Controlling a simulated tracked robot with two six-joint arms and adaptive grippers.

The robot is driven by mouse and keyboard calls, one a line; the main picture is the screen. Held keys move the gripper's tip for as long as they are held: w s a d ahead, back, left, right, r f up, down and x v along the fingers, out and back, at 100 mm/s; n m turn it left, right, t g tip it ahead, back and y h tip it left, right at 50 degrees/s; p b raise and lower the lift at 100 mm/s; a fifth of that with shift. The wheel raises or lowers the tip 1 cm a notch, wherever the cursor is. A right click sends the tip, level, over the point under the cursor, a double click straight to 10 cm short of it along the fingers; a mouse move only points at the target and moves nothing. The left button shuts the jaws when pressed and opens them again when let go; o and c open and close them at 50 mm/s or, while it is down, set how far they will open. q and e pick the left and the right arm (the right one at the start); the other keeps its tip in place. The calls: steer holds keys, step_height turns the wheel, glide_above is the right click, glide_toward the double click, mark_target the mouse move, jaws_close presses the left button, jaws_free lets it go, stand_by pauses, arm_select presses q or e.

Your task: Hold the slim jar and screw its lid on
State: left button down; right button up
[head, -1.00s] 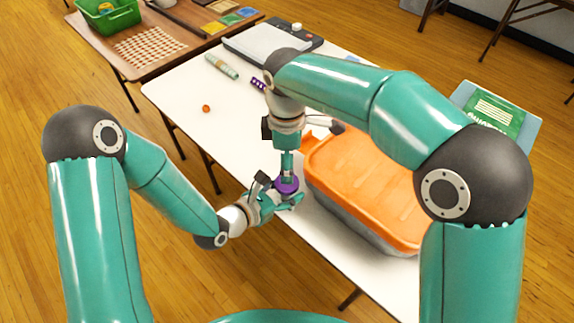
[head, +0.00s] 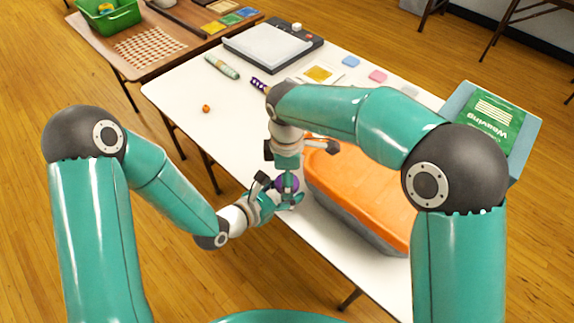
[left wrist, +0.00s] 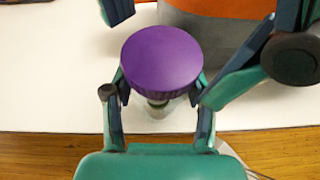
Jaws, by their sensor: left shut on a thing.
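The purple lid (left wrist: 161,58) is round with a ribbed edge and sits over the top of the slim jar (left wrist: 155,112); it also shows in the head view (head: 286,182). The jar is clear and mostly hidden under the lid; whether the lid is threaded on cannot be told. My left gripper (head: 281,198) is shut on the jar, with a finger on each side below the lid in the left wrist view. My right gripper (head: 288,180) points down from above. Its fingers stand at opposite edges of the lid, spread, with no clear contact.
A grey tub with an orange lid (head: 362,192) stands close to the right of the grippers. A paper trimmer (head: 268,46), a rolled tube (head: 222,66), an orange bead (head: 206,109) and a weaving box (head: 488,122) are farther back.

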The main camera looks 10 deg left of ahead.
steer(key=shift+f, duration=0.55)
steer(key=c, duration=1.2)
steer(key=m, duration=0.3)
steer(key=o, duration=1.3)
